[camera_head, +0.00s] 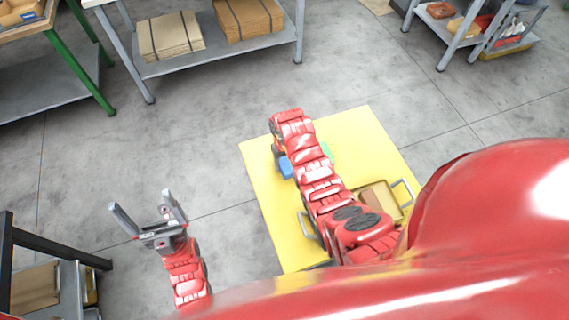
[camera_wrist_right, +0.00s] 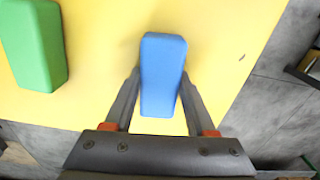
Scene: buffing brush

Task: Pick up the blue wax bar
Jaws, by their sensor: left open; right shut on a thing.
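The blue wax bar (camera_wrist_right: 162,75) stands out between the two fingers of my right gripper (camera_wrist_right: 160,105) in the right wrist view, over the yellow table top. The fingers are closed on its sides. I cannot tell whether the bar is resting on the table or lifted. In the head view a part of the blue bar (camera_head: 286,167) shows beside my right arm, which hides most of the right gripper. My left gripper (camera_head: 147,205) is open and empty over the floor, left of the table.
The yellow table (camera_head: 270,215) also bears a green bar (camera_wrist_right: 34,45), left of the blue one in the wrist view, and a tray (camera_head: 382,198) with handles beside my right arm. Grey shelves with cardboard stacks (camera_head: 170,37) stand at the back. Floor around the table is clear.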

